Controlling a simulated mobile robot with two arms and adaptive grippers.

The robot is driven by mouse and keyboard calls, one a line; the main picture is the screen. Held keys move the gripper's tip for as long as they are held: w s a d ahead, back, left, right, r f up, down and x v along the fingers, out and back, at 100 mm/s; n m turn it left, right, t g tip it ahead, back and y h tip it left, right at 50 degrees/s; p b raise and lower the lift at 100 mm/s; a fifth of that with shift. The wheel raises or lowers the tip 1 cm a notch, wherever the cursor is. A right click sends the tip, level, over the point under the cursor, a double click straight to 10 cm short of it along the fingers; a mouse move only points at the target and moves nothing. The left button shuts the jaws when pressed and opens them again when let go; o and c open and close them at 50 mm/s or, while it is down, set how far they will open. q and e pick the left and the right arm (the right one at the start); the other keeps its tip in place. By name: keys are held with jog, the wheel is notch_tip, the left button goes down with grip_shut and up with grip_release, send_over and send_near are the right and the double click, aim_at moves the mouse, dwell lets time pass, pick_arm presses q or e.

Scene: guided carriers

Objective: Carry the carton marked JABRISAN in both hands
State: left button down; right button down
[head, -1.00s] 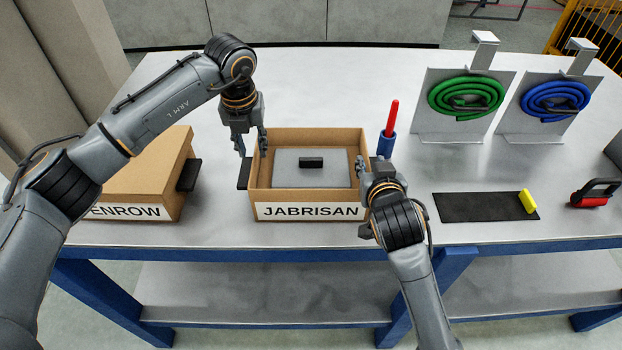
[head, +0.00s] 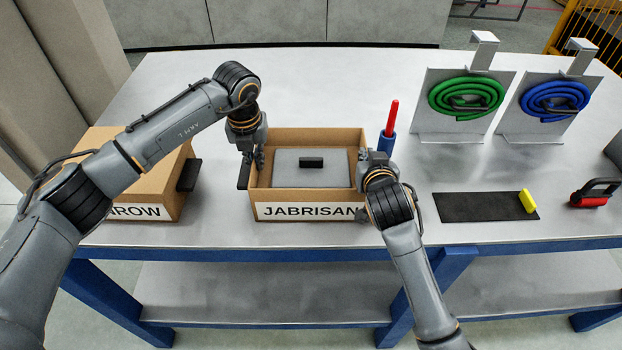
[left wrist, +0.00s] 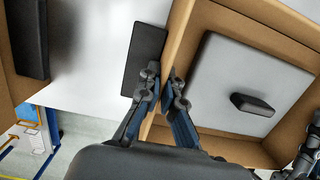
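The JABRISAN carton (head: 257,180) is an open brown box standing on the table, with a grey lid-like slab with a black grip (head: 311,162) inside. A black handle (head: 243,172) juts from its left side and shows in the left wrist view (left wrist: 146,50). My left gripper (head: 252,160) is at the left wall; in the left wrist view its fingers (left wrist: 163,82) lie close on either side of the wall. Whether they press on it is unclear. My right gripper (head: 370,160) is at the right wall, its fingers mostly hidden by its wrist; the right handle is hidden.
The other brown carton (head: 150,150), its label partly covered by my left arm, stands to the left. A blue holder (head: 386,145) with a red stick stands close behind my right gripper. A dark mat (head: 480,207), hose stands and a red tool (head: 590,200) lie right.

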pick_arm(q)
jog(key=shift+w+r, duration=0.1)
jog(key=shift+r, duration=0.1)
pick_arm(e)
jog(key=shift+w+r, duration=0.1)
jog(key=shift+r, duration=0.1)
